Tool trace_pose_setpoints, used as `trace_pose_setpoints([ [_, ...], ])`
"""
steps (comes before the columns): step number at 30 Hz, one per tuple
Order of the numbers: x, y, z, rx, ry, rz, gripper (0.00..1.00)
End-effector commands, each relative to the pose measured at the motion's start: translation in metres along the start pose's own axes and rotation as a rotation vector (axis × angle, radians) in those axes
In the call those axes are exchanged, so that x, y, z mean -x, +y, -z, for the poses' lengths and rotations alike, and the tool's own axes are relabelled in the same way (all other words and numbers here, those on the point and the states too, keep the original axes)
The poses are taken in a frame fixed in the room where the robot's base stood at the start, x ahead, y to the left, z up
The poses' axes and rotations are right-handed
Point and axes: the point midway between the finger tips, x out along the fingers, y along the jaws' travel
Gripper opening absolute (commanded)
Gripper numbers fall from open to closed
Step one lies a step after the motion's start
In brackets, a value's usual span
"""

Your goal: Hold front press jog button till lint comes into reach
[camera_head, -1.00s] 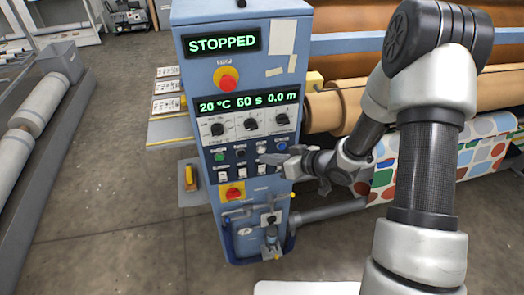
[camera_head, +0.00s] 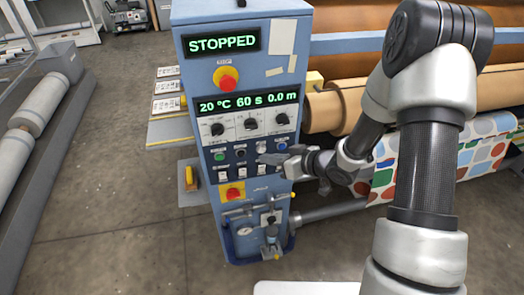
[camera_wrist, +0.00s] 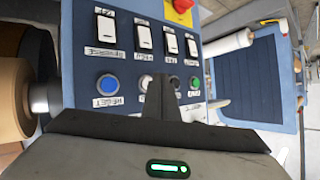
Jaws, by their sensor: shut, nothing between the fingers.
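A row of push buttons is on the blue control cabinet (camera_head: 185,100): a green button (camera_head: 219,155), a dark button (camera_head: 240,153), a pale button (camera_head: 261,147) and a blue button (camera_head: 282,146). Their labels are too small to read in the head view, so I cannot tell which is the jog button. My gripper (camera_head: 263,159) is shut and empty, its tip close to the panel just below the pale button. In the wrist view, my gripper (camera_wrist: 160,84) partly covers the middle buttons; the blue button (camera_wrist: 108,84) is clear. Contact cannot be told. I cannot make out any lint.
The upper display (camera_head: 222,44) reads STOPPED; the lower display (camera_head: 247,103) reads 20 °C, 60 s, 0.0 m. A red stop button (camera_head: 228,80) sits between them. White switches lie below the buttons. Rollers (camera_head: 325,108) and dotted fabric (camera_head: 400,170) are right of the cabinet.

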Motion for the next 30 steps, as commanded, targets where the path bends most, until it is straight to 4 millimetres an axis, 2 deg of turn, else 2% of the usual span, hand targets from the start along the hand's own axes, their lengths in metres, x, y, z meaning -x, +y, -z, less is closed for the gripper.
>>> trace_pose_setpoints([
  [30, -0.0061, 0.0044, 0.0043, 0.000, 0.000, 0.000, 0.00],
])
